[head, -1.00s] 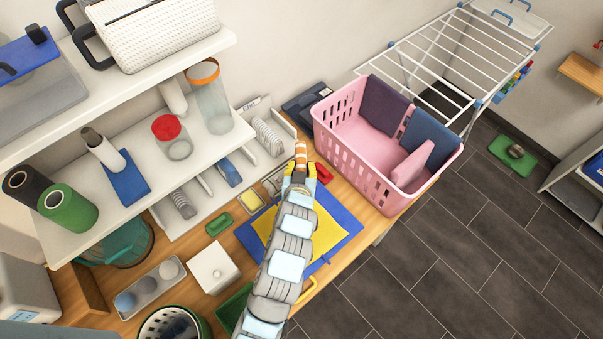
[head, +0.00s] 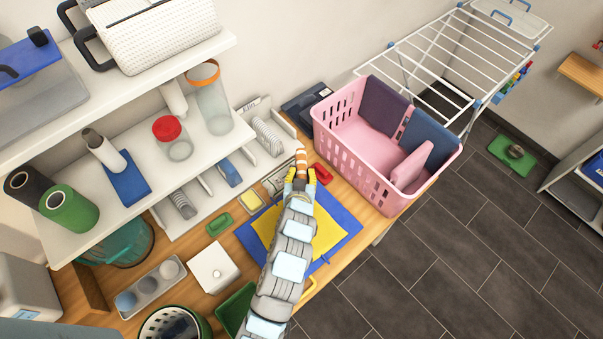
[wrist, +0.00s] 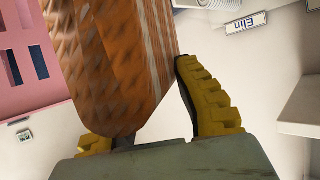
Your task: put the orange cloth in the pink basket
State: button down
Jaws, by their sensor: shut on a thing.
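My gripper (head: 300,178) is shut on the orange cloth (head: 301,158), which shows as a small orange and white striped end in the head view. In the wrist view the cloth (wrist: 120,60) is a large rolled, textured orange shape with pale stripes, beside a yellow finger pad (wrist: 208,95). The pink basket (head: 345,152) stands on the table to the right of my gripper, apart from it. Dark purple and blue cloths hang over its walls. In the wrist view part of the pink basket (wrist: 32,70) shows at the left edge.
A blue and yellow mat (head: 340,225) lies under my arm. A red item (head: 322,173) sits between my gripper and the basket. A white shelf (head: 190,150) with jars and bottles is at the left. A drying rack (head: 440,55) stands behind the basket.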

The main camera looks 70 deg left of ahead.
jog(key=shift+s+f+b, duration=0.1)
jog(key=shift+f+b, duration=0.2)
jog(key=shift+f, duration=0.55)
jog(key=c, duration=0.9)
grip_release()
jog(key=shift+s+d+f, duration=0.1)
jog(key=shift+d+f, duration=0.05)
jog(key=shift+r+p, duration=0.45)
jog(key=shift+p, duration=0.05)
jog(key=shift+a+r+p+v, duration=0.15)
jog(key=shift+p+v, duration=0.1)
jog(key=shift+v, duration=1.85)
jog(key=shift+r+p+v, duration=0.2)
jog(key=shift+v, duration=1.85)
jog(key=shift+a+r+p+v, duration=0.15)
jog(key=shift+p+v, duration=0.1)
jog(key=shift+v, duration=1.85)
